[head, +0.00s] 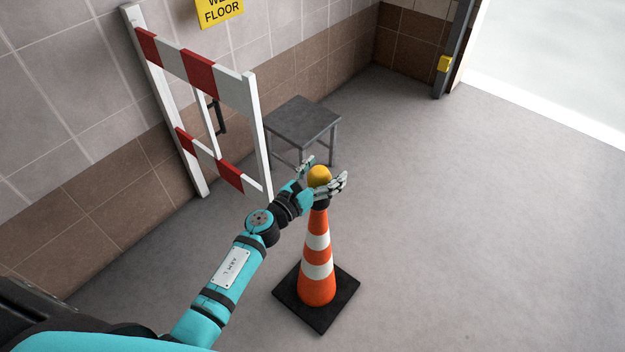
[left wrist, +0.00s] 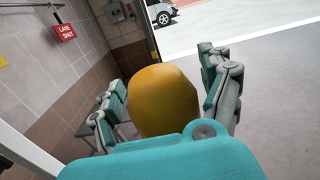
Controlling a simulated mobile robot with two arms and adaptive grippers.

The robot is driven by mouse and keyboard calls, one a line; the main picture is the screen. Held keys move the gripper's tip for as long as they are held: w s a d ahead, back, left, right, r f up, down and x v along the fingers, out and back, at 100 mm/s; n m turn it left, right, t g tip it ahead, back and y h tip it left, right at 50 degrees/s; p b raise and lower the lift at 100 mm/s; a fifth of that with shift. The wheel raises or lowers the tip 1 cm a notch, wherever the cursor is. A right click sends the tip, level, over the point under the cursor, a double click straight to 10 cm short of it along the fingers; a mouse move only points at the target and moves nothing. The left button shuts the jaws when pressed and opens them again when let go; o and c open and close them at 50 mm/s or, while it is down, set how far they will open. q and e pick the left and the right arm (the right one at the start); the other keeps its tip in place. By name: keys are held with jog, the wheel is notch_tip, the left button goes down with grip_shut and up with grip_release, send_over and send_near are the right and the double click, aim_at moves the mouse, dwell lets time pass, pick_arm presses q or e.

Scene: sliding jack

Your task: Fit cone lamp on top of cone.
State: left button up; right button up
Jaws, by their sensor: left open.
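The orange and white striped cone (head: 317,264) stands upright on its black square base on the floor. The cone lamp, with a yellow dome (head: 319,175) and a dark lower part, is at the cone's top, and I see no clear gap between them. My left gripper (head: 325,178) is open, with its fingers on either side of the lamp. In the left wrist view the yellow dome (left wrist: 163,101) fills the space between the spread fingers. The cone is hidden there. My right gripper is not in view.
A grey metal stool (head: 304,118) stands behind the cone, near the wall. A red and white barrier (head: 200,75) leans by the wall on the left. The floor to the right is clear, up to a bright doorway.

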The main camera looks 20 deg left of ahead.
pick_arm(q)
jog(key=shift+s+a+r, duration=0.1)
jog(key=shift+s+r, duration=0.1)
jog(key=shift+r, duration=0.15)
jog(key=v, duration=0.5)
jog(key=b+v, duration=0.1)
jog(key=v, duration=0.4)
jog(key=shift+s+f, duration=0.15)
jog(key=shift+f, duration=0.1)
jog(key=shift+s+a+r+b, duration=0.2)
jog(key=shift+s+b, duration=0.1)
jog(key=shift+s, duration=0.35)
jog(key=s+a+f+n+g+y+p, duration=0.15)
jog(key=s+f+n, duration=0.25)
jog(key=f+n, duration=0.4)
jog(key=s+a+f+n+g+y+p, duration=0.1)
jog(key=s+f+n+g+y, duration=0.15)
jog(key=f+n, duration=0.55)
jog(key=s+a+f+n+g+y+p, duration=0.15)
jog(key=s+f+n, duration=0.3)
jog(key=f, duration=0.65)
jog(key=s+f+n+g+p, duration=0.1)
jog(key=s+f+n+g, duration=0.4)
jog(key=s, duration=0.9)
jog(key=s+f+n+g+p, duration=0.1)
jog(key=s+f+n+g, duration=0.3)
jog(key=s+f+n, duration=0.6)
jog(key=s+d+n+y, duration=0.1)
jog(key=s, duration=0.4)
jog(key=shift+g, duration=0.35)
